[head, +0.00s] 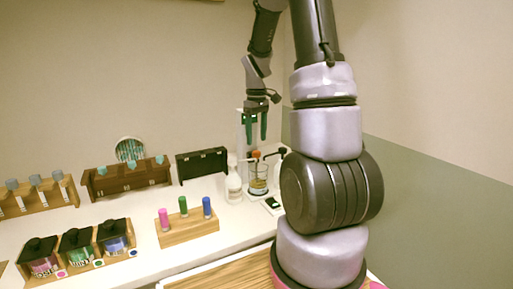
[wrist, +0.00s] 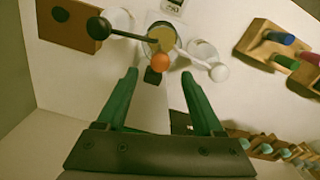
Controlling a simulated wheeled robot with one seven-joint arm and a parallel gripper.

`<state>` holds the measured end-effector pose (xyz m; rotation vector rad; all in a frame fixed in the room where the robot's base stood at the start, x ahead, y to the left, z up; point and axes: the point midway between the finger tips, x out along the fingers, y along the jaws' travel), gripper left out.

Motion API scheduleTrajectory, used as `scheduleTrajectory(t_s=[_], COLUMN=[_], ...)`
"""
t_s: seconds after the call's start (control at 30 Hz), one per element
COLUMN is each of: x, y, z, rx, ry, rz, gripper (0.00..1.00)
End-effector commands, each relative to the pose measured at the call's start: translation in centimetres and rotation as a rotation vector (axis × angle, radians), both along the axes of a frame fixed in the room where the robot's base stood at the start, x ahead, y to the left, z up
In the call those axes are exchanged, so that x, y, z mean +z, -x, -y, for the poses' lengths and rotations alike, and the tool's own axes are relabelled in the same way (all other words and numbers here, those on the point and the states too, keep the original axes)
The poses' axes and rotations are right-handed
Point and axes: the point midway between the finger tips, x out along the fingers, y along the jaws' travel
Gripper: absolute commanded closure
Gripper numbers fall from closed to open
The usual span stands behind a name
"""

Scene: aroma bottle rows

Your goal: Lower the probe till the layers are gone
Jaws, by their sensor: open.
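A clear beaker (head: 258,188) with yellowish-amber contents stands at the back right of the table. It also shows from above in the wrist view (wrist: 161,36). Its layers are too small to make out. A stand with a pale post (wrist: 150,105) rises beside it, carrying an orange knob (head: 256,154), a black-balled arm (head: 282,150) and, in the wrist view, a white-balled arm (wrist: 219,72). The probe itself is not clear. My gripper (head: 256,140) points down above the orange knob, green fingers apart and empty. In the wrist view the knob (wrist: 160,62) appears between and just beyond the fingertips (wrist: 159,75).
A white bottle (head: 233,186) stands left of the beaker, and a small display device (head: 272,204) in front. A wooden block with pink, green and blue vials (head: 188,226) is at the middle. Racks and jars fill the left. The table front near the block is clear.

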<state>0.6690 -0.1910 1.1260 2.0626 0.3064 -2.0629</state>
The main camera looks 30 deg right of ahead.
Motion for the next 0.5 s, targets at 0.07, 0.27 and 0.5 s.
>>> scheduleTrajectory(t_s=[0.07,0.27,0.5], x=[1.7,4.3,5.1], y=[-0.1,0.0,0.0], z=[0.0,0.0,0.0], rx=[0.001,0.001,0.001], ry=[0.001,0.0,0.0], rz=[0.004,0.001,-0.001], gripper=[0.31,0.31,0.31])
